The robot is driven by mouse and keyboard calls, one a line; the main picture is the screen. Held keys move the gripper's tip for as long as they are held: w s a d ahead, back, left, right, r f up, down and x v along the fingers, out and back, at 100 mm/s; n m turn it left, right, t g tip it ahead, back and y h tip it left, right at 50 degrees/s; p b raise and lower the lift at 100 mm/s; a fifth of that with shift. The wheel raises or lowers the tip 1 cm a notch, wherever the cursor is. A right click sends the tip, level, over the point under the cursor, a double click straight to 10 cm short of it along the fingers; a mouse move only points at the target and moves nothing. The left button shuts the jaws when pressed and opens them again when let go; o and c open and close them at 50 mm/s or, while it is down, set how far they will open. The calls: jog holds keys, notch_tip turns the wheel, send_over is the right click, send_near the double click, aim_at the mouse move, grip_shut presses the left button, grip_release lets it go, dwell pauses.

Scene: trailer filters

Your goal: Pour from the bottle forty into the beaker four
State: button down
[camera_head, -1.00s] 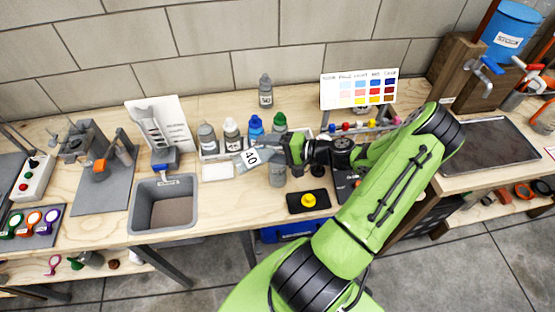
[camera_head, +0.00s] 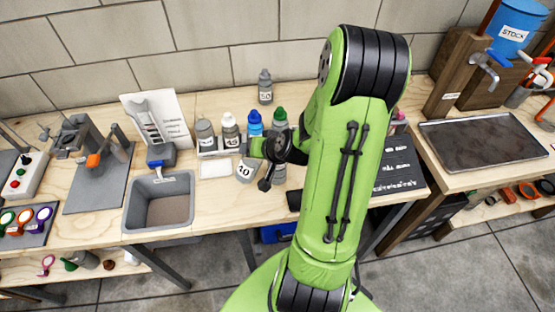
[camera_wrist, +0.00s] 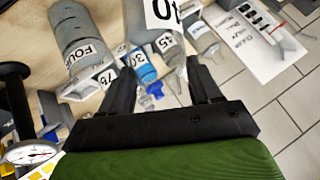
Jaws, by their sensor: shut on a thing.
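The grey bottle forty (camera_head: 246,173) shows its "40" label left of my gripper (camera_head: 256,148). It is tilted, and its neck is hidden behind the gripper. The grey beaker four (camera_wrist: 75,25), labelled "FOUR", stands on the bench left of the bottle in the wrist view. In the head view the beaker (camera_head: 279,174) is mostly hidden behind my wrist. I cannot see any liquid flowing.
Another bottle (camera_head: 265,88) stands near the wall. My arm hides the right middle.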

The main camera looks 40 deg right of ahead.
aim_at(243, 160)
jog(key=shift+w+a+f+n+h+b, duration=0.15)
jog(key=shift+a+f+h+b, duration=0.15)
jog(key=shift+f+b, duration=0.2)
jog(key=shift+w+a+f+n+h+b, duration=0.1)
jog(key=shift+a+f+n+h+b, duration=0.1)
jog(key=shift+a+f+b, duration=0.3)
jog(key=f+b, duration=0.1)
jog(key=b, duration=0.1)
jog(key=a+f+h+b, duration=0.1)
jog(key=f+b, duration=0.1)
jog(key=b, duration=0.1)
jog(key=shift+w+f+n+g, duration=0.2)
jog(key=shift+n+g, duration=0.05)
jog(key=shift+g, duration=0.15)
jog(key=h+b, duration=0.1)
jog(key=a+b, duration=0.1)
jog(key=shift+w+a+f+n+h+b, duration=0.15)
jog(key=shift+w+a+n+h+b, duration=0.05)
jog(key=shift+n+h+b, duration=0.2)
jog(key=shift+r+g, duration=0.3)
notch_tip(243, 160, up, 5)
jog(key=p, duration=0.3)
jog(key=shift+p, duration=0.4)
jog(key=shift+f, duration=0.1)
